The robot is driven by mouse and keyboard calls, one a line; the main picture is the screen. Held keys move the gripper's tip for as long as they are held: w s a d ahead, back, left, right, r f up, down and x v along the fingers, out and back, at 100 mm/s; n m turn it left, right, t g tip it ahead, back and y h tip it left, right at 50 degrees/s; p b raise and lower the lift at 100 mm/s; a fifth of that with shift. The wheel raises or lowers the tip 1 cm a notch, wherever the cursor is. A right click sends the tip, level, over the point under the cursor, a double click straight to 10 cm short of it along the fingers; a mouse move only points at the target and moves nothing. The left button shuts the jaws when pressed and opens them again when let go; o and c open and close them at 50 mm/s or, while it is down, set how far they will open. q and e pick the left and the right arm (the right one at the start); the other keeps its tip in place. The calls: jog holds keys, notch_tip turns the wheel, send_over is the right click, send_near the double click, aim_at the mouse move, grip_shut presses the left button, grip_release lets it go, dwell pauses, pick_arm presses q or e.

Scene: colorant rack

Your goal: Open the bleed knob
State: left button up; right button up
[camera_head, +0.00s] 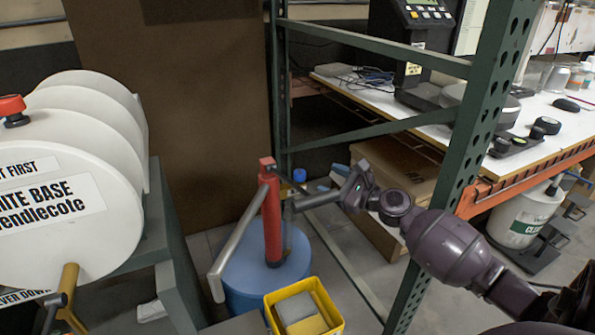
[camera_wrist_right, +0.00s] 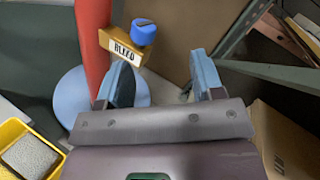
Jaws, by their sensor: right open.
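The bleed knob (camera_wrist_right: 144,31) is a small blue knob on a yellow block (camera_wrist_right: 106,40) labelled BLEED, beside a red upright cylinder (camera_wrist_right: 92,30). In the head view the blue knob (camera_head: 299,175) shows just right of the red pump column (camera_head: 272,220). My right gripper (camera_wrist_right: 160,75) is open and empty, its two blue-grey fingers spread wide. In the wrist view the knob lies beyond the fingertips, nearer the left finger, not between them. My left gripper is not in view.
The pump stands on a blue drum (camera_head: 240,268) with a long grey handle at its left. A yellow bin (camera_head: 338,324) stands in front. A green rack upright (camera_head: 480,120) and a cardboard box (camera_head: 400,165) are near my right arm. White drums (camera_head: 50,200) are at left.

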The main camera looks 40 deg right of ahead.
aim_at(296, 171)
jog(key=w+a+m, duration=0.1)
jog(key=w, duration=0.2)
jog(key=w+a+m+b, duration=0.1)
jog(key=w+m, duration=0.1)
jog(key=w+a+m+y+b, duration=0.1)
jog(key=w+a, duration=0.1)
jog(key=w, duration=0.1)
jog(key=shift+w+f+m, duration=0.15)
jog(key=shift+w+m, duration=0.15)
jog(key=shift+m, duration=0.1)
jog(key=shift+w+a+y, duration=0.15)
jog(key=shift+w+y, duration=0.15)
jog(key=shift+w, duration=0.05)
jog(key=shift+w+a, duration=0.1)
jog(key=shift+w, duration=0.25)
